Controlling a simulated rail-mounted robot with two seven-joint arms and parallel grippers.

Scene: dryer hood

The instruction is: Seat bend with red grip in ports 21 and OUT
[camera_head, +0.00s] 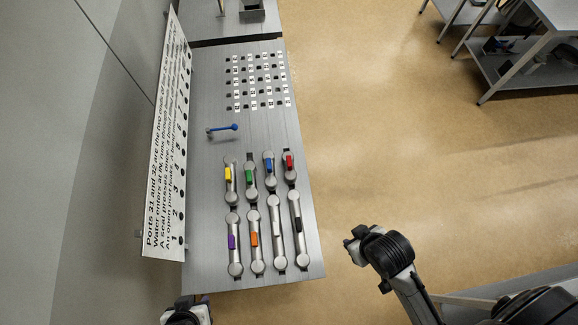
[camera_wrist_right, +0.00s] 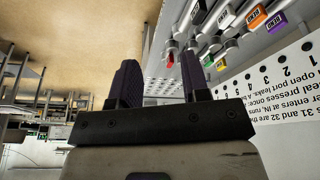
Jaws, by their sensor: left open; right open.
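The bend with the red grip (camera_head: 289,162) lies on the bench at the right end of the far row of bends. Its red grip also shows small in the right wrist view (camera_wrist_right: 170,61). The port grid (camera_head: 258,82) is on the bench beyond the bends; its labels are too small to read, so I cannot tell 21 or OUT. My left gripper (camera_head: 188,305) is open at the bottom edge of the head view, near the bench's front end, partly cut off. My right gripper (camera_wrist_right: 158,75) is open and empty, beyond the bench's right side, apart from the bend.
Bends with yellow (camera_head: 228,174), green (camera_head: 249,175) and blue (camera_head: 268,165) grips lie beside the red one, with several more nearer. A blue lever (camera_head: 222,128) stands before the grid. A white sign board (camera_head: 168,150) lines the left side. Open floor lies right.

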